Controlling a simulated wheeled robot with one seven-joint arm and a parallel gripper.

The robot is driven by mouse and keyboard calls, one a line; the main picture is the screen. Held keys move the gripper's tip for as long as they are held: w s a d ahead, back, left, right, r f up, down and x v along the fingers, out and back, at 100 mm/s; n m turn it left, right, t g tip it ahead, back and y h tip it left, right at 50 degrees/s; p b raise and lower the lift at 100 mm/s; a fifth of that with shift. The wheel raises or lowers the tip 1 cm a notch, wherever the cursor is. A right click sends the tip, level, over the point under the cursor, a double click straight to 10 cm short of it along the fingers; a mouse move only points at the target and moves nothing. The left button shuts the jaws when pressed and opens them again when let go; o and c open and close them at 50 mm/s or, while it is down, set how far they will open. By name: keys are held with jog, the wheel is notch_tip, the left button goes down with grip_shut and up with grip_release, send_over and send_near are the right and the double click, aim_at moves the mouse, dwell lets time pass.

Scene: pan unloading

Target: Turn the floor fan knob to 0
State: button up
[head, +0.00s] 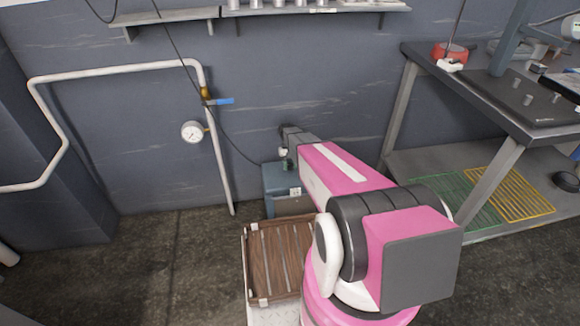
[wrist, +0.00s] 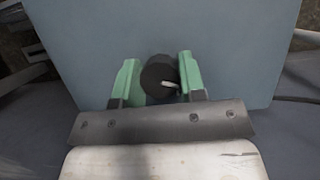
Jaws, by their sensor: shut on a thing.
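The black round knob (wrist: 152,72) with a white pointer mark sits on a flat blue-grey panel (wrist: 215,50) in the wrist view. The pointer lies at the knob's lower right, near the right finger. My gripper (wrist: 157,78) has its green fingers on either side of the knob and is shut on it. In the head view, my gripper (head: 287,160) is low near the wall, above a blue-grey box (head: 277,180) on the floor. The knob is hidden there, and no scale marks are readable around it in the wrist view.
A brown slatted wooden tray (head: 268,262) is in front of the box. A metal workbench (head: 480,105) with a lower shelf stands at the right. The floor at left is clear.

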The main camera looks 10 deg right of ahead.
aim_at(290, 165)
jog(key=o, duration=0.9)
notch_tip(290, 165, up, 5)
jog(key=shift+s+f, duration=0.1)
jog(key=shift+f, duration=0.1)
jog(key=s+a+r, duration=0.2)
jog(key=a, duration=0.1)
jog(key=s+a+r, duration=0.2)
jog(key=a, duration=0.1)
jog(key=s+a+r, duration=0.1)
jog(key=a+r, duration=0.1)
jog(key=a, duration=0.2)
jog(key=shift+s+r, duration=0.2)
jog(key=shift+s, duration=0.2)
